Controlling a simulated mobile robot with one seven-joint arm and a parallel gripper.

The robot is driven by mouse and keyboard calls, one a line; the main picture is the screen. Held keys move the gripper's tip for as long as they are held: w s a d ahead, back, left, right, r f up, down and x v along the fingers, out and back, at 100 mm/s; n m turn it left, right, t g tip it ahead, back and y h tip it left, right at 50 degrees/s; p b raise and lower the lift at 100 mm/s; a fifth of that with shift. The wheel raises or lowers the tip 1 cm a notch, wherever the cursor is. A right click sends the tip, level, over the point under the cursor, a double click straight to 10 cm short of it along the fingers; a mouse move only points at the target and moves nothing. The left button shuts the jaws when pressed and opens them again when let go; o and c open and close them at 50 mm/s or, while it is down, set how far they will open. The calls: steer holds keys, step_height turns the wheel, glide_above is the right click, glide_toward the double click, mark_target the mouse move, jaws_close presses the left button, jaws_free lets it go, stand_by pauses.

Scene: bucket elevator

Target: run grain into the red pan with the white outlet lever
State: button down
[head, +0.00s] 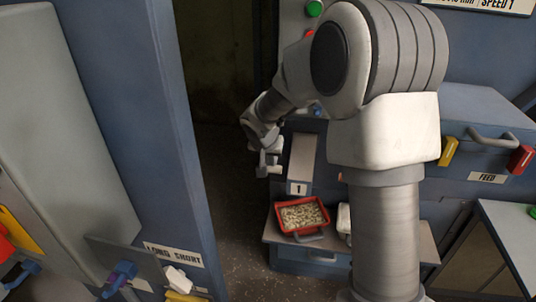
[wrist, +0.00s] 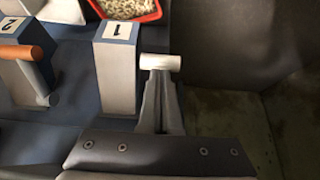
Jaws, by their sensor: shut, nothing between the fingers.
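The red pan (head: 325,222) sits on a shelf below outlet 1 with pale grain (head: 303,214) in it. Its edge also shows at the top of the wrist view (wrist: 148,17). The white outlet lever (wrist: 160,62) shows as a white crossbar just right of the grey spout marked 1 (wrist: 117,75). My gripper (wrist: 161,84) is shut and empty, its fingertips right at the crossbar's near side; I cannot tell whether they touch it. In the head view my gripper (head: 268,168) is beside spout 1 (head: 302,160), small and partly merged with the lever.
A second spout marked 2 (wrist: 20,30) with an orange-brown lever (wrist: 16,53) stands to the left in the wrist view. A white container (head: 344,220) is beside the pan, partly behind my arm. A blue panel (head: 165,120) stands left; a dark gap lies between.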

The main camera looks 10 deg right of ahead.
mark_target(272, 169)
steer(key=shift+x, duration=1)
steer(key=shift+f+b, duration=0.15)
steer(key=shift+b, duration=0.25)
steer(key=f+b, duration=0.1)
steer(key=b, duration=0.2)
steer(key=shift+w, duration=0.1)
steer(key=shift+f+t+b, duration=0.2)
steer(key=shift+t+b, duration=0.1)
steer(key=shift+b, duration=1.3)
steer(key=shift+d, duration=0.1)
